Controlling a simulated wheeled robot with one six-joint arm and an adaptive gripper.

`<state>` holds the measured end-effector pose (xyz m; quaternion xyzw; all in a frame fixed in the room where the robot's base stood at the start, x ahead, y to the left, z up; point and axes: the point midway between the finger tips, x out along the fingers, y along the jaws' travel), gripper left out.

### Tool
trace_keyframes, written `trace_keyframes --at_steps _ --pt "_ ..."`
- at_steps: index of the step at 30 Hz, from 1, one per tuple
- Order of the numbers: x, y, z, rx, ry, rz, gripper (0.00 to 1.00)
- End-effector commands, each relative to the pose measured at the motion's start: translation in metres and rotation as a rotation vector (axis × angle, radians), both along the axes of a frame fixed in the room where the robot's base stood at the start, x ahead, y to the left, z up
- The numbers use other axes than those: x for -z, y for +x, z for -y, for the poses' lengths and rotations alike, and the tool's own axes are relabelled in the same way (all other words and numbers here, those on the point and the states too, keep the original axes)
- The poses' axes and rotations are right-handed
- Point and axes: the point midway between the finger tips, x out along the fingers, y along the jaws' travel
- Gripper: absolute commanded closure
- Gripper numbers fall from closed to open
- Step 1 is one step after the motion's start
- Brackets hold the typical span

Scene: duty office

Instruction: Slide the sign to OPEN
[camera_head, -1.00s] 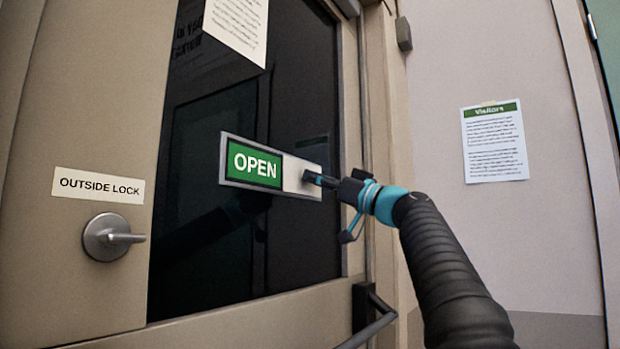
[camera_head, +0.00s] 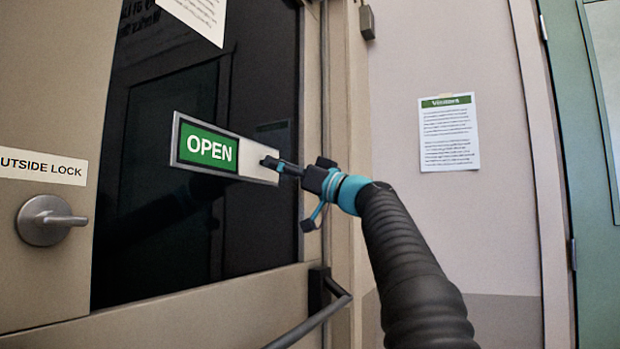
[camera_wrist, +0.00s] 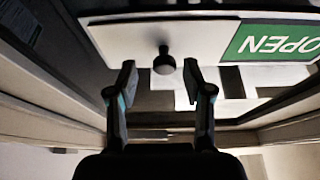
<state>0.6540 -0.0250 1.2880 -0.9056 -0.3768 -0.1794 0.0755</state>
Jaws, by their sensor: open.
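The sign (camera_head: 192,167) is a silver-framed slider on the dark glass of the door. Its green panel (camera_head: 208,147) reads OPEN on the left, and a plain white slider plate (camera_head: 257,154) covers the right part. In the wrist view the white plate (camera_wrist: 125,42) carries a dark round knob (camera_wrist: 164,62), and the green OPEN panel (camera_wrist: 272,42) appears upside down. My gripper (camera_head: 272,162) is at the right part of the plate. In the wrist view my gripper (camera_wrist: 160,78) is open, its fingers apart on either side of the knob, with no clear contact.
A lever handle (camera_head: 50,220) under an OUTSIDE LOCK label (camera_head: 40,166) is at the left. A dark pull bar (camera_head: 315,318) crosses low in front of the door. A visitors notice (camera_head: 449,134) hangs on the wall, and a green door (camera_head: 590,180) is at the far right.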

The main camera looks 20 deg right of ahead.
Motion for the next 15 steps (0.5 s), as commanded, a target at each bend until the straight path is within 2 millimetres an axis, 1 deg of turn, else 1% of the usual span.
trace_keyframes --at_steps 12,15 --pt "0.027 -0.049 0.049 0.006 0.002 0.001 0.49" --pt "0.033 -0.057 0.059 0.005 0.002 0.001 0.49"
